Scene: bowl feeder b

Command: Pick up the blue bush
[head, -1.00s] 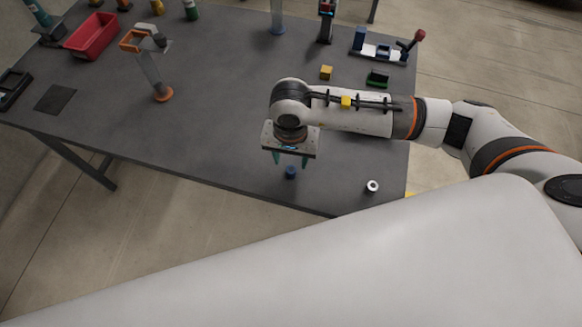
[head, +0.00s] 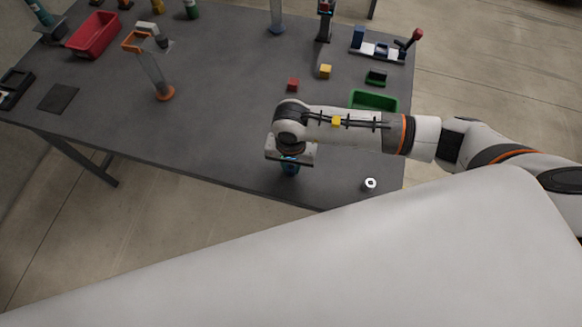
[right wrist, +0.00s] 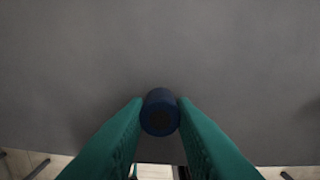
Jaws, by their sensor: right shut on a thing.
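The blue bush (head: 290,168) is a small dark blue cylinder near the front edge of the grey table. In the right wrist view the blue bush (right wrist: 160,112) sits between the two green fingertips, with its round end facing the camera. My right gripper (head: 289,165) points down over it, and in the right wrist view the gripper (right wrist: 160,115) is shut on the bush, a finger touching each side. I cannot tell whether the bush still touches the table. My left gripper is not in view.
A silver ring-shaped part (head: 370,184) stands at the front right of the table (head: 220,130). Behind my arm are a green tray (head: 374,99), a red cube (head: 293,84) and a yellow cube (head: 325,71). A red bin (head: 93,36) stands at the far left.

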